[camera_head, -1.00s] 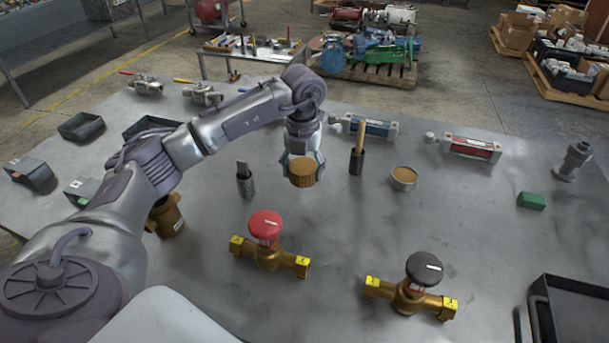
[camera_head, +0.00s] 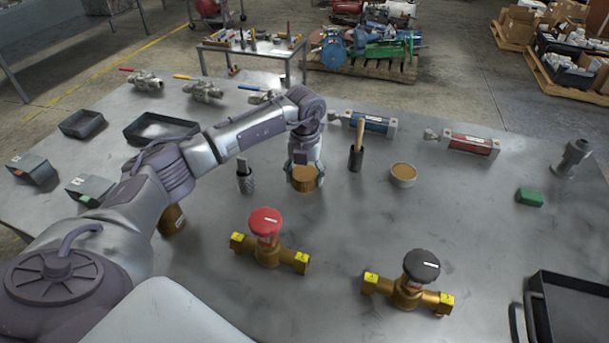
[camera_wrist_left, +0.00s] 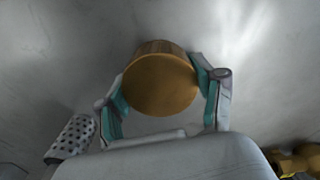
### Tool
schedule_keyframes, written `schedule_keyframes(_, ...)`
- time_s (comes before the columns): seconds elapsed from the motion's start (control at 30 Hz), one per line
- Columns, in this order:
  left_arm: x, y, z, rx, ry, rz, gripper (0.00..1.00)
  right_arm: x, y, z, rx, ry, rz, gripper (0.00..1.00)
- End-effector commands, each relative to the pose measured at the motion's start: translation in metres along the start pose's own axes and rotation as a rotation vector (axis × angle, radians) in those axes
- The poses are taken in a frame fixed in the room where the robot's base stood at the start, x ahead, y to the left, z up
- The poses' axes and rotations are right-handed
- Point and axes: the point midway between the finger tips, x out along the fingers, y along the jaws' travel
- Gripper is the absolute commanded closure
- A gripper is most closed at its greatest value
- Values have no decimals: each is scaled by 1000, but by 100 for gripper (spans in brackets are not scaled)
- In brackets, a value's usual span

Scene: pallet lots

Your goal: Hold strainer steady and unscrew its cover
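The strainer (camera_head: 172,219) is a brass body at the left of the table, partly hidden behind my left arm. Its round brass cover (camera_head: 303,179) is apart from it, near the middle of the table. My left gripper (camera_head: 304,172) is around the cover, pointing down at the tabletop. In the left wrist view the cover (camera_wrist_left: 160,85) sits between the two teal finger pads, which appear to touch its sides. The cover is at or just above the table; I cannot tell which. My right gripper is not in view.
Brass valves with a red knob (camera_head: 265,222) and a black knob (camera_head: 421,266) lie in front. A black tray (camera_head: 575,300) is at right.

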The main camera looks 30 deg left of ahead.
Motion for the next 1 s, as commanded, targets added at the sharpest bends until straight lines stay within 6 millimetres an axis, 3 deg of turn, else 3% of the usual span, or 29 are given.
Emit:
schedule_keyframes(0.03,0,0,0,0,0,0,24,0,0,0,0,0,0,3)
schedule_keyframes(0.13,0,0,0,0,1,0,7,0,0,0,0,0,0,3)
schedule_keyframes(0.57,-7,0,0,0,-1,-1,7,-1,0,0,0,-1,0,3)
schedule_keyframes(1.0,-93,0,1,0,-2,-1,7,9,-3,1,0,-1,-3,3)
